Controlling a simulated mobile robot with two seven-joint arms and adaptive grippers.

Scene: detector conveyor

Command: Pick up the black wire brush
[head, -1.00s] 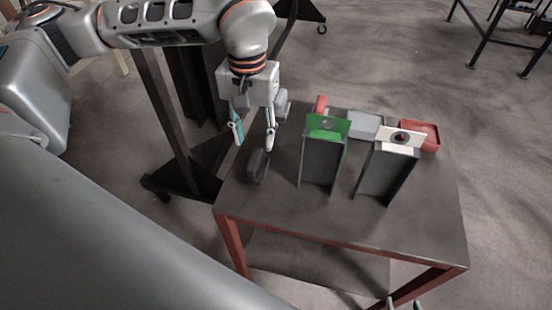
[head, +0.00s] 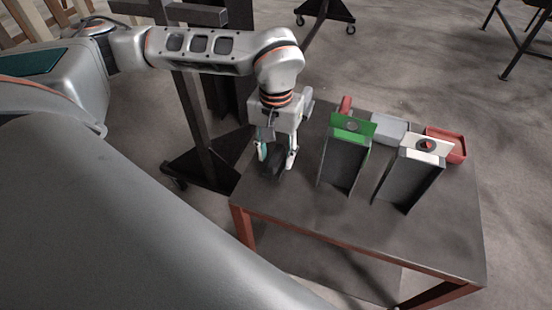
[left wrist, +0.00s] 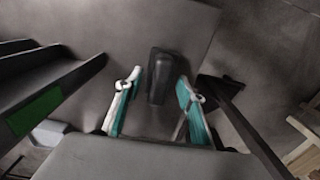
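The black wire brush (head: 273,163) lies on the table's left part, a dark elongated shape. In the left wrist view the brush (left wrist: 160,78) sits between the two fingers, with gaps on both sides. My left gripper (head: 277,163) points down over the brush and is open, its fingers on either side of it; it also shows in the left wrist view (left wrist: 160,88). I cannot tell whether the fingertips are at table height. My right gripper is not in view.
The table (head: 300,222) also bears a green-topped stand (head: 345,160), a white-topped stand (head: 408,178), a red tray (head: 447,146), a grey tray (head: 389,130) and a red object (head: 345,105). The table's front is clear.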

